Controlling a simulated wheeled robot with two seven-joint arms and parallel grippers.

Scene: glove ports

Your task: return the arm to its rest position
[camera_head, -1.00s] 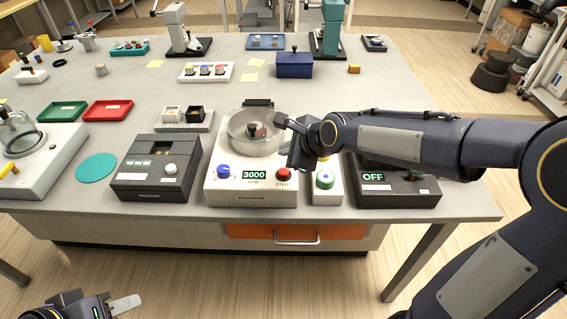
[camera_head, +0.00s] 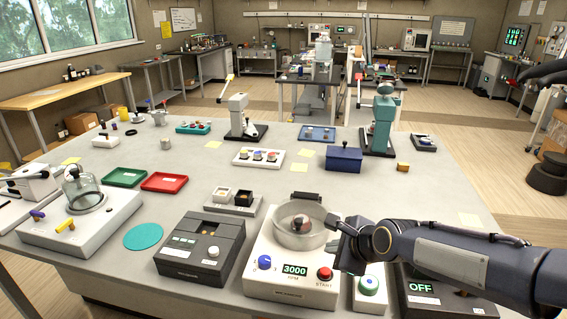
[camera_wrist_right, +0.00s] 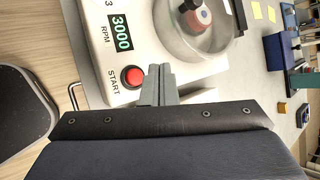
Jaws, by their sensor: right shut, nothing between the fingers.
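My right arm reaches in from the right edge in the head view. Its right gripper (camera_head: 333,222) is at the right side of the clear round bowl (camera_head: 299,240) of a white centrifuge. In the right wrist view my shut, empty fingers (camera_wrist_right: 164,82) show over the white housing (camera_wrist_right: 85,12), between the red START button (camera_wrist_right: 132,78) and the bowl. The centrifuge display (camera_head: 295,271) reads 3000. A capped, rounded piece sits inside the bowl. My left gripper is out of view.
A black box (camera_head: 200,250) stands left of the centrifuge. A green-button unit (camera_head: 368,290) and a black OFF unit (camera_head: 450,300) are under and near my arm. A blue box (camera_head: 344,158) and a teal press (camera_head: 380,125) stand behind. The grey table (camera_head: 120,155) is open between items.

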